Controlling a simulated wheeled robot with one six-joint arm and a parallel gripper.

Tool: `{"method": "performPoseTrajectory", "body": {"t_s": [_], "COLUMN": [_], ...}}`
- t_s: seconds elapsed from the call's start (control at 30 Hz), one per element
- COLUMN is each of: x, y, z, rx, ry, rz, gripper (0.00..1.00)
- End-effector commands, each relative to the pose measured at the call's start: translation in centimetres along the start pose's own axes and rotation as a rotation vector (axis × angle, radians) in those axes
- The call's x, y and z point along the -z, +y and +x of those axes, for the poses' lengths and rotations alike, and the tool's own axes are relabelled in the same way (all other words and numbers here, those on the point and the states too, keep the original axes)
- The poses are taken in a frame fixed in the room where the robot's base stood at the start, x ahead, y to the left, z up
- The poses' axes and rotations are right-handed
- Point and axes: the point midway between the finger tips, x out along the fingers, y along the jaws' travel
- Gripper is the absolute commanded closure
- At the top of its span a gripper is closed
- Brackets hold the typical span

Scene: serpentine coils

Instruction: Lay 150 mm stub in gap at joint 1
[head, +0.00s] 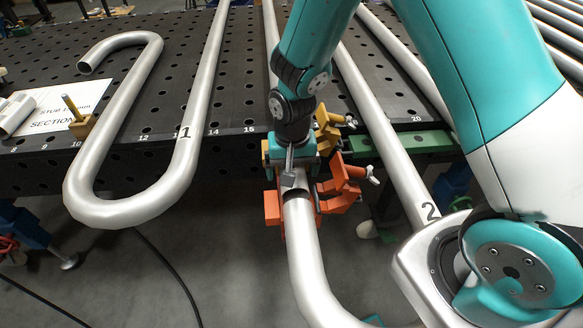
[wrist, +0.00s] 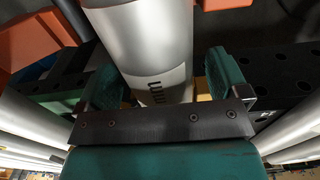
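My gripper (head: 290,160) is at the table's front edge, among the clamps at the joint. In the wrist view its two green finger pads (wrist: 166,82) stand apart on either side of a silver tube (wrist: 155,40) with dark marks. A narrow gap shows between the tube and the right pad, so it looks open. In the head view a coil tube (head: 312,265) ends in an open mouth just below the gripper. The gap itself is mostly hidden by my gripper. A short silver stub (head: 14,116) lies by the sheet at the left edge.
Orange clamps (head: 342,182) and a yellow clamp (head: 328,130) crowd the joint. A bent coil tube marked 1 (head: 125,208) lies left, and a straight tube marked 2 (head: 385,135) right. The perforated black table (head: 225,125) has a labelled sheet (head: 62,106) and a wooden block (head: 83,126).

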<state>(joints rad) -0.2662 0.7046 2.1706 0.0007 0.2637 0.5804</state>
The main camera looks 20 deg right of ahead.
Motion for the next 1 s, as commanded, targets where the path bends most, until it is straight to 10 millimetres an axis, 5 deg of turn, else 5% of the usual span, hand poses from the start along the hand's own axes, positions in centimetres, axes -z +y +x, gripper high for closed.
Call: {"method": "performPoseTrajectory", "body": {"t_s": [0.27, 0.8, 1.0], "x": [0.0, 0.1, 0.1], "y": [0.0, -0.1, 0.0], "z": [-1.0, -13.6, -16.5], "rx": [0.001, 0.003, 0.001], "ry": [0.001, 0.005, 0.002], "rz": [0.000, 0.000, 0.000], "gripper": [0.07, 0.07, 0.07]}}
